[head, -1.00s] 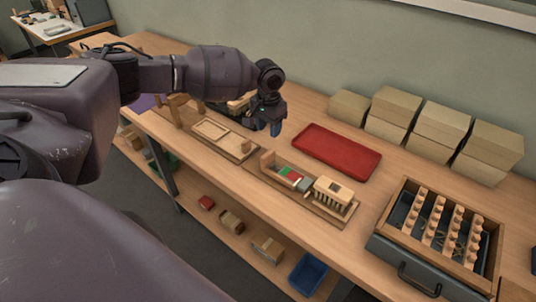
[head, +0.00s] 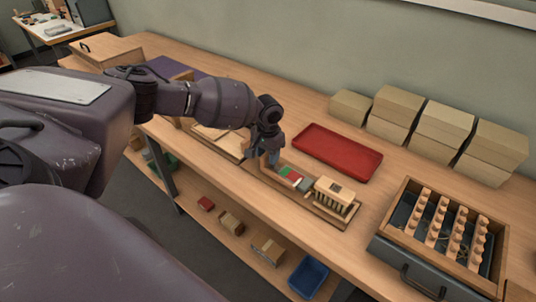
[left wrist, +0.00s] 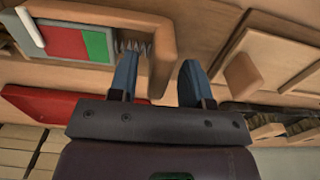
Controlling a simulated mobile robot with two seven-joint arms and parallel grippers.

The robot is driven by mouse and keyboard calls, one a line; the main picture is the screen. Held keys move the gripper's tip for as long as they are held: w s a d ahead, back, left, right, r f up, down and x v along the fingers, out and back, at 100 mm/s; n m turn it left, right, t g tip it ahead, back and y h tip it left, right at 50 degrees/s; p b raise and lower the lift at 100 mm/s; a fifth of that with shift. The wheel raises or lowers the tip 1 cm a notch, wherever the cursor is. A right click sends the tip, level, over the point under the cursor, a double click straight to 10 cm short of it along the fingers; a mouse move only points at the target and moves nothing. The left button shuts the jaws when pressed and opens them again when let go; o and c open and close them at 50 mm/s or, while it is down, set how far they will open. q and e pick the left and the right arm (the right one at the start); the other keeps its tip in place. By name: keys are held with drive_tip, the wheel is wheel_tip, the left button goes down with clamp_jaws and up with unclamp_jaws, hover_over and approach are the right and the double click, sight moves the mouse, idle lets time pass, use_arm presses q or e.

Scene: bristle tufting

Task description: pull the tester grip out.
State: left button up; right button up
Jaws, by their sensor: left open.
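The tester (head: 288,174) is a wooden fixture on the bench with a red and green scale, which also shows in the left wrist view (left wrist: 62,42). Its upright wooden grip (left wrist: 163,48) stands at the fixture's left end, beside a spring (left wrist: 132,46). My left gripper (left wrist: 158,62) is open, with one blue finger on either side of the grip. I cannot tell whether either finger touches it. In the head view my left gripper (head: 272,152) partly hides the grip. My right gripper is not in view.
A red tray (head: 338,152) lies behind the tester. A brush-like block with bristles (head: 335,192) sits at the tester's right. A wooden tray (head: 220,142) lies to the left. Boxes (head: 440,125) stand at the back, and a drawer box with pegs (head: 440,235) is at right.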

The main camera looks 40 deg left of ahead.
use_arm(q)
clamp_jaws()
drive_tip(key=shift+a, duration=0.2)
drive_tip(key=a, duration=0.4)
drive_tip(key=shift+w+a, duration=0.2)
drive_tip(key=shift+a, duration=0.5)
unclamp_jaws()
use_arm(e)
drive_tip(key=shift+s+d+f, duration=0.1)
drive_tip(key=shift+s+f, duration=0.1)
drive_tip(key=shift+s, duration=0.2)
